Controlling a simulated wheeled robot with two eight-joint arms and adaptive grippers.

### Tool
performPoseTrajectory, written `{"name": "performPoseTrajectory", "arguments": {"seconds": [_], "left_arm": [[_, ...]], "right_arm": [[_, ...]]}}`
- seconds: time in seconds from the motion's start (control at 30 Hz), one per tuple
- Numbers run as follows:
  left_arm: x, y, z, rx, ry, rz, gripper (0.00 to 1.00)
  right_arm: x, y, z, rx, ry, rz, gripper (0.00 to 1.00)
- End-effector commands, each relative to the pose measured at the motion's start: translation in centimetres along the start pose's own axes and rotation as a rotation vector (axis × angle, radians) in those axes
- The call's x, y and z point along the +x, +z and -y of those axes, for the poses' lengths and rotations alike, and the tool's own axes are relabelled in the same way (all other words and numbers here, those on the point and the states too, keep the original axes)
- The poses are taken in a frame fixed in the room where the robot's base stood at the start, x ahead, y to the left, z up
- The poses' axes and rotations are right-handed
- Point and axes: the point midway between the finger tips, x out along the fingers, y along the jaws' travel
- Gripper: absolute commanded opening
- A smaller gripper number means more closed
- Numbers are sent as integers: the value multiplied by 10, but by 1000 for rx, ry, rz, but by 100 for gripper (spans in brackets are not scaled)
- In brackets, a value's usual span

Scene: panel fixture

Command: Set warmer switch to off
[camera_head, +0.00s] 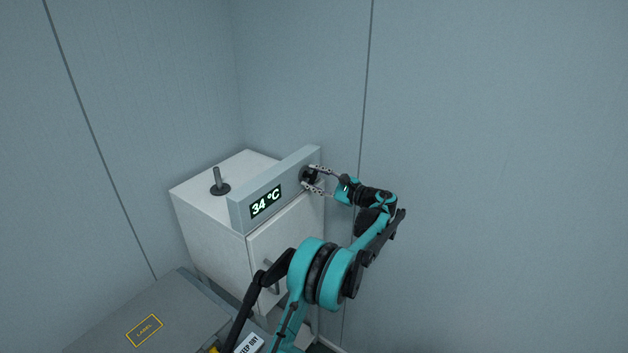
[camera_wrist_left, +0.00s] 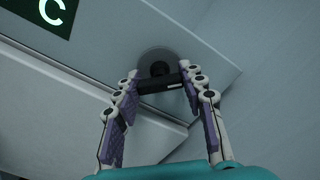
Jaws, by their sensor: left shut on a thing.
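The warmer (camera_head: 210,235) is a white cabinet with a grey panel (camera_head: 240,214) along its top front edge. A green display (camera_head: 265,202) on the panel reads 34 °C. The switch is a dark round knob (camera_head: 307,175) at the panel's right end; in the left wrist view its black bar (camera_wrist_left: 160,85) shows in front of a grey disc. My left gripper (camera_head: 312,178) is at the knob, its fingers on either side of the bar and shut on it. No off marking is readable. My right gripper is not in view.
A dark post on a round base (camera_head: 219,182) stands on the cabinet top. The cabinet door has a handle (camera_head: 271,275). Plain walls stand behind, and the space at the right is free.

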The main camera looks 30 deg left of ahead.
Motion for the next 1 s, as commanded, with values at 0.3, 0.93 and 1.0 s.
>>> {"name": "performPoseTrajectory", "arguments": {"seconds": [0.3,0.93,1.0], "left_arm": [[0,0,-1,-299,0,1,11],[0,0,0,-753,1,1,11],[0,0,0,-776,1,1,11]], "right_arm": [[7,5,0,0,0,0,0],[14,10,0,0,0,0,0],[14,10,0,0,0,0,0]]}}
